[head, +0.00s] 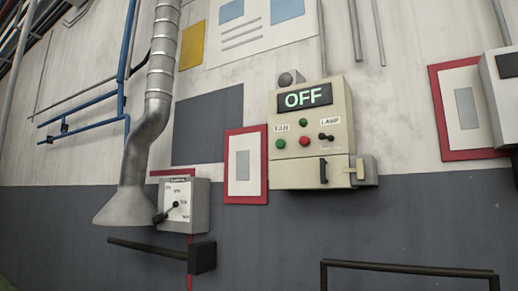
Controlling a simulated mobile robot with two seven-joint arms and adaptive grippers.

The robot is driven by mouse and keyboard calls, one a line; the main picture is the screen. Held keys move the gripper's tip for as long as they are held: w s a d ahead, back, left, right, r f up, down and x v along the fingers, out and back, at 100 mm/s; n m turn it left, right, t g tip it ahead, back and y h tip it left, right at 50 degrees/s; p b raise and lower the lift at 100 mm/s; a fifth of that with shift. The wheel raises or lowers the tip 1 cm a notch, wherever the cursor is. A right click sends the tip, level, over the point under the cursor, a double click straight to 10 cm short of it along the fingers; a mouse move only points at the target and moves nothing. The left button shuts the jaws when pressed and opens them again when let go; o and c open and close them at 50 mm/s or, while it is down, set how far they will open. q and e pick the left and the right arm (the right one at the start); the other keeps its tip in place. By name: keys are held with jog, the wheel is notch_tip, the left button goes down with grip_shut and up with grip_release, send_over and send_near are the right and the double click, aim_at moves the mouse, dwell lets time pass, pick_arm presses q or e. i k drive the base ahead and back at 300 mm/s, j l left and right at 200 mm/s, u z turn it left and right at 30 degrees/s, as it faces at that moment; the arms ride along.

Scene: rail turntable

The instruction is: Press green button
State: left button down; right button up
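A beige control box (340,110) hangs on the wall right of centre, with a dark display (305,97) that reads "OFF" in light green. A round green button (280,143) sits on its front, below a "FAN" label. A red button (304,141) is just to its right. A small round green element (304,123) sits above the red one. A black switch (326,137) is below the "LAMP" label. Neither of my grippers is in view, and nothing touches the green button.
A dial box (197,205) and a metal duct (150,125) are to the left. A dark bar with a block (202,257) is below the dial box. A dark rail (410,268) runs along the bottom right. Space before the control box looks clear.

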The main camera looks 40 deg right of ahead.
aim_at(280, 144)
jog(key=i, duration=2.35)
jog(key=z, duration=3.1)
